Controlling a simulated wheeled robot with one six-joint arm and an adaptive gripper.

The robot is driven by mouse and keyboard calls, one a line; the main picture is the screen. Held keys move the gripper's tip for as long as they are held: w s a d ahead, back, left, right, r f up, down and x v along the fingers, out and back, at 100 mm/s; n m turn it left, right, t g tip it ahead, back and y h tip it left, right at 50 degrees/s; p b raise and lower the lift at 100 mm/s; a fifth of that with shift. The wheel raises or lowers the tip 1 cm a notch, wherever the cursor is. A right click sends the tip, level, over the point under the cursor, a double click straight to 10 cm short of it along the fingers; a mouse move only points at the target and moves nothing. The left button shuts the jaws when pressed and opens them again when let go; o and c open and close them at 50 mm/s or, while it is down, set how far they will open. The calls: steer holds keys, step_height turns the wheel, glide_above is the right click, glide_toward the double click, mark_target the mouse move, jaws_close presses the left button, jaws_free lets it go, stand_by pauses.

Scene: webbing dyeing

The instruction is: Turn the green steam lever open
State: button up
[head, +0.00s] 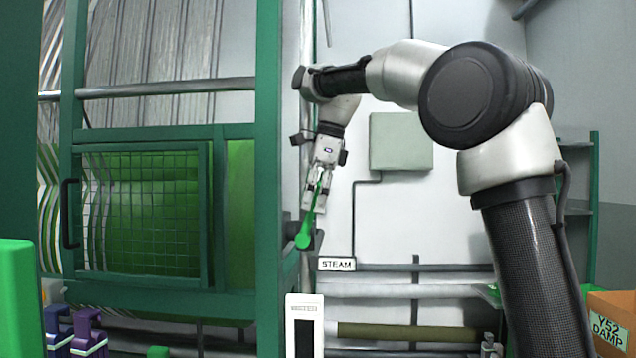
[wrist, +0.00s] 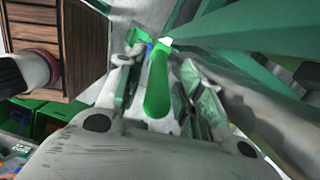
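The green steam lever (head: 305,230) is in the head view, right of the green frame and above the STEAM sign (head: 337,264). It slants from a rounded lower end up to my gripper (head: 319,188), which points down at its upper part. In the wrist view the lever (wrist: 157,88) lies between the two fingers of my gripper (wrist: 163,82). Gaps show on both sides of it, so the fingers look open around it and not closed on it. The lever's pivot is not clear.
A green frame with a mesh door (head: 145,215) stands close left of my gripper. Horizontal pipes (head: 450,291) run along the wall below. A white panel (head: 304,325) stands below the lever. A cardboard box (head: 610,322) is at lower right.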

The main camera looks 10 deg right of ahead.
steer(key=v, duration=1.1)
steer(key=shift+r, duration=0.25)
steer(key=shift+s+d, duration=0.1)
steer(key=shift+s, duration=0.05)
steer(key=shift+c, duration=0.2)
steer(key=shift+d, duration=0.2)
steer(key=c, duration=0.3)
steer(key=shift+m+t, duration=0.4)
steer(key=shift+m, duration=0.4)
steer(key=d, duration=0.2)
steer(key=s+d+r, duration=0.1)
steer(key=d, duration=0.1)
steer(key=s+d+r, duration=0.1)
steer(key=d, duration=0.2)
steer(key=shift+s, duration=0.1)
jaws_close()
steer(key=s+d+f+m+y, duration=0.2)
steer(key=s+d+f+m, duration=0.1)
steer(key=s+d, duration=0.15)
steer(key=w+a+f, duration=0.5)
steer(key=a+f, duration=0.5)
steer(key=shift+t+y, duration=0.3)
steer(key=shift+t, duration=0.1)
